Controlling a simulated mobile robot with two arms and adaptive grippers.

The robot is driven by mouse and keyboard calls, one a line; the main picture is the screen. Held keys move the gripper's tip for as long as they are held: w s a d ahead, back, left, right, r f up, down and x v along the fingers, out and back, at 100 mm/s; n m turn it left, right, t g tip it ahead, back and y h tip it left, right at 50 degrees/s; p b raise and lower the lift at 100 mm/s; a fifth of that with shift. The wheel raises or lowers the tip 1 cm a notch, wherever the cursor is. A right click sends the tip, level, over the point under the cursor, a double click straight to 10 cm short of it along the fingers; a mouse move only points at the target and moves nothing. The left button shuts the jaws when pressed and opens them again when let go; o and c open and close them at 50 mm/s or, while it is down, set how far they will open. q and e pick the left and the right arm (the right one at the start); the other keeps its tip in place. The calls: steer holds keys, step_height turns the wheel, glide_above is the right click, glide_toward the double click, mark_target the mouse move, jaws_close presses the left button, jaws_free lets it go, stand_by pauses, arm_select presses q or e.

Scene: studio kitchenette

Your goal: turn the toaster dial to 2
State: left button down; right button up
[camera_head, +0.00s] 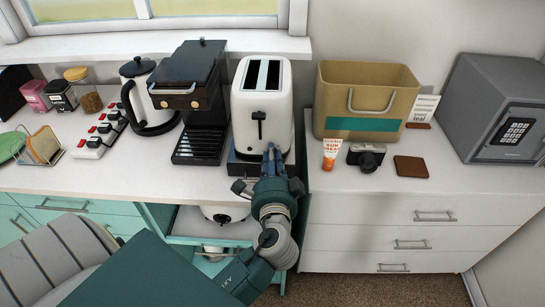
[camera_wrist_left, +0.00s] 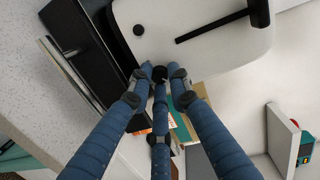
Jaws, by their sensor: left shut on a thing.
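The white toaster (camera_head: 243,112) stands on the counter, with two dark slots on top and a black lever (camera_head: 259,117) on its front. My left gripper (camera_head: 271,153) is at the lower front of the toaster, on the right side. In the left wrist view, the toaster (camera_wrist_left: 215,48) fills the top, and the fingers of my left gripper (camera_wrist_left: 160,78) are closed around a small dark dial (camera_wrist_left: 159,71) on its front. The fingers hide most of the dial, and I cannot read its setting. A separate dark round button (camera_wrist_left: 138,30) shows clear of the fingers. My right gripper is not in view.
A black coffee machine (camera_head: 200,100) stands close on the left of the toaster, with a kettle (camera_head: 147,95) beyond it. On the right are a tan bin (camera_head: 334,85), a sunscreen tube (camera_head: 331,152), a camera (camera_head: 366,157) and a grey safe (camera_head: 480,90).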

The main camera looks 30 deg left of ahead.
arm_select(q)
steer(key=shift+a, duration=0.1)
steer(key=c, duration=1.9)
jaws_free()
steer(key=shift+s, duration=0.1)
steer(key=shift+s+d+f, duration=0.1)
steer(key=shift+s+d, duration=0.2)
steer(key=v, duration=1.1)
steer(key=shift+s, duration=0.1)
